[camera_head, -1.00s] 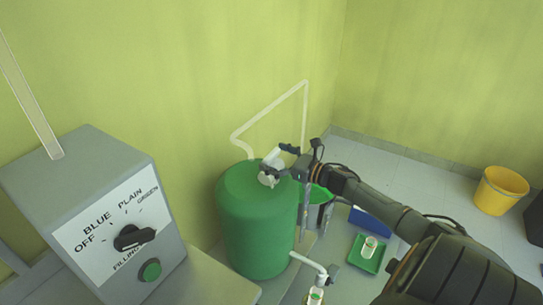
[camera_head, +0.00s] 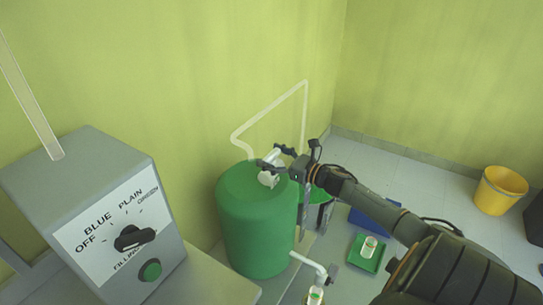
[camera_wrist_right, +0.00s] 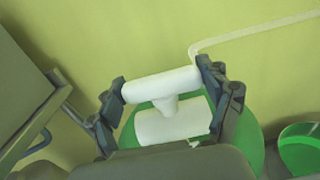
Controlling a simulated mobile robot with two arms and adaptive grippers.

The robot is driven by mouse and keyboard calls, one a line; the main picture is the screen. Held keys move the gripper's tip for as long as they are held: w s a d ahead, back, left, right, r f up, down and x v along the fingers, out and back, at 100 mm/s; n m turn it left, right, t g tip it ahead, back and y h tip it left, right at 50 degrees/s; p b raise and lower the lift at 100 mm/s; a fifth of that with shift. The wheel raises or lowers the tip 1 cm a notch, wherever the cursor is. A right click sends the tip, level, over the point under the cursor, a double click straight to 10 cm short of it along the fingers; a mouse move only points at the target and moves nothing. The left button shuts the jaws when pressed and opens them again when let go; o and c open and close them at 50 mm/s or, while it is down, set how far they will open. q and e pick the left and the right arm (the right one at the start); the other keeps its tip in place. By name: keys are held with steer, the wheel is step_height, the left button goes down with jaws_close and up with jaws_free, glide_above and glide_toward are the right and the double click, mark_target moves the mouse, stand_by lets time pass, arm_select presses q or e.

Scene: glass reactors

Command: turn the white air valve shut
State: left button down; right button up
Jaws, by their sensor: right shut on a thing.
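The white air valve (camera_head: 268,180) sits on top of the green tank (camera_head: 256,235). In the right wrist view its bar-shaped handle (camera_wrist_right: 160,85) lies above its white body (camera_wrist_right: 174,124), joined by a short stem. My right gripper (camera_head: 273,157) reaches in from the right over the tank top. Its dark fingers are shut on the handle, one at each end, as the right wrist view (camera_wrist_right: 162,84) also shows. The fingers partly hide the handle in the head view. My left gripper is not in view.
A grey control box (camera_head: 100,200) with a black knob and green button stands at the left. A pale pipe (camera_head: 270,112) runs behind the tank. A tap (camera_head: 310,262) is at the tank's lower right. A green tray (camera_head: 362,262) and yellow bucket (camera_head: 500,190) are further right.

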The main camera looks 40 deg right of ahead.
steer(key=m+h, duration=0.1)
steer(key=h, duration=0.1)
steer(key=m+h+p, duration=0.1)
steer(key=h, duration=0.1)
steer(key=shift+a+r+m+t, duration=0.1)
steer(key=shift+m+t, duration=0.2)
steer(key=m+h, duration=0.2)
steer(key=h, duration=0.2)
steer(key=shift+m, duration=0.4)
steer(key=m+g+h, duration=0.2)
steer(key=h, duration=0.2)
steer(key=m+g+h+b, duration=0.1)
steer(key=m+g+h, duration=0.1)
steer(key=m+h, duration=0.1)
steer(key=shift+h, duration=0.5)
steer(key=m+g+h+b, duration=0.1)
steer(key=m+g+h, duration=0.3)
steer(key=m+g, duration=0.1)
steer(key=shift+g+h, duration=0.4)
steer(key=shift+g, duration=0.3)
steer(key=shift+m+g, duration=0.3)
steer(key=shift+m, duration=0.1)
steer(key=o, duration=1.1)
